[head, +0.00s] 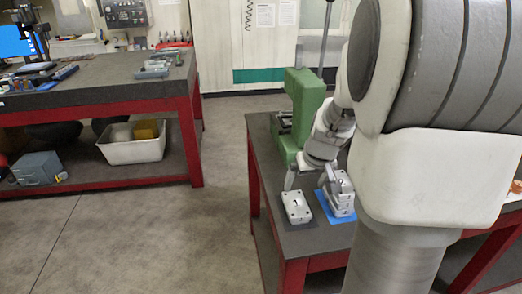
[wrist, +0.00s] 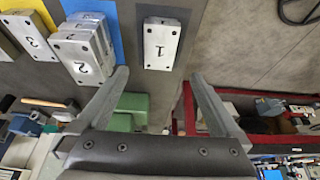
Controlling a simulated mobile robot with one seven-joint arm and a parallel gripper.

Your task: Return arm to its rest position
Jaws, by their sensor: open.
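My gripper (head: 307,182) is open and empty above the table, with its fingers spread. In the wrist view my gripper (wrist: 159,74) has nothing between its fingertips. The grey mould block marked 1 (head: 296,207) lies on a dark mat near the table's left edge; it also shows beyond the fingertips in the wrist view (wrist: 160,45). The block marked 2 (wrist: 85,47) sits on a blue mat (head: 343,218) and looks stacked on another block. The block marked 3 (wrist: 29,36) is at the wrist view's left, beside a yellow mat (wrist: 43,9).
A green machine (head: 305,105) stands on the table behind my gripper. A red-framed workbench (head: 110,95) is at left, with a white bin (head: 133,150) on its lower shelf. Clear floor (head: 200,240) lies between bench and table.

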